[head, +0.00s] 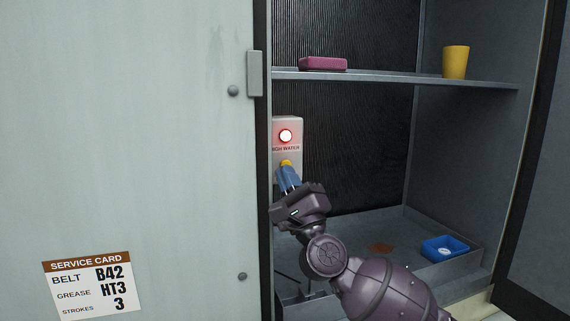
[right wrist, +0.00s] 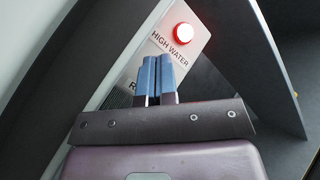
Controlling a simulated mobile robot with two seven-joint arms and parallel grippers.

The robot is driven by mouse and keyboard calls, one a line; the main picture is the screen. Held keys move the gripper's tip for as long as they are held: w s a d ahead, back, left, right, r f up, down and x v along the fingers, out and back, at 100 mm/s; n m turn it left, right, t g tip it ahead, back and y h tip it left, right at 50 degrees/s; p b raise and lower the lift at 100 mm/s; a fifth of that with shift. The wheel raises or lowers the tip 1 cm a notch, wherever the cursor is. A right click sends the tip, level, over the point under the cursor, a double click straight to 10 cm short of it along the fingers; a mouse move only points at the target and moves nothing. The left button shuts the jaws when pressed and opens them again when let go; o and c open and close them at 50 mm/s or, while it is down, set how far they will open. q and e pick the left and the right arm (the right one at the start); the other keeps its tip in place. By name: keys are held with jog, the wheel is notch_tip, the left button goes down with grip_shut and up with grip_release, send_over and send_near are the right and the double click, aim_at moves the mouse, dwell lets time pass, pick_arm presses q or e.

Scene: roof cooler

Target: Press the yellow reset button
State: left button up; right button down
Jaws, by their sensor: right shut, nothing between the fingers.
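The yellow reset button (head: 286,163) is on the lower part of a pale control panel (head: 292,128) inside the cabinet. Only its upper part shows in the head view, just above my right gripper's fingertips. My right gripper (head: 287,171) is shut and empty, its blue fingers pointing up at the panel over the button's lower part. I cannot tell whether they touch it. In the right wrist view the closed fingers (right wrist: 158,62) hide the button, and the panel (right wrist: 188,26) appears tilted behind them. My left gripper is not in view.
A lit red lamp (head: 286,136) sits above the "HIGH WATER" label. A shelf (head: 390,82) overhead holds a pink block (head: 323,64) and a yellow cup (head: 455,62). A blue tray (head: 445,248) lies in the bottom pan. The pale door panel (head: 130,140) bounds the opening at left.

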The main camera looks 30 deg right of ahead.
jog(key=shift+s+a+r+p, duration=0.15)
jog(key=shift+s+p, duration=0.3)
jog(key=shift+s, duration=0.65)
jog(key=shift+s+a+p, duration=0.2)
jog(key=shift+s+p, duration=0.2)
jog(key=shift+s, duration=0.65)
jog(key=s+a+f+n+g+y, duration=0.1)
jog(key=s+f+n+g+y, duration=0.1)
jog(key=f+n, duration=0.55)
jog(key=s+a+f+n+g+y+b, duration=0.15)
jog(key=f+n, duration=0.25)
jog(key=f, duration=0.7)
jog(key=s+a+f+n+g+y, duration=0.1)
jog(key=a+f+n+g+y, duration=0.15)
jog(key=f+n, duration=0.5)
jog(key=s+f+n+g+h, duration=0.1)
jog(key=s+f+n+g, duration=0.1)
jog(key=s+f, duration=0.3)
jog(key=s+d+f+n+g+h, duration=0.1)
jog(key=s+f+g, duration=0.3)
jog(key=f, duration=0.8)
jog(key=s+f+n+g+h, duration=0.3)
jog(key=s+f, duration=0.2)
jog(key=f, duration=0.4)
jog(key=shift+s+d, duration=0.25)
jog(key=shift+s, duration=0.05)
jog(key=shift+r, duration=0.1)
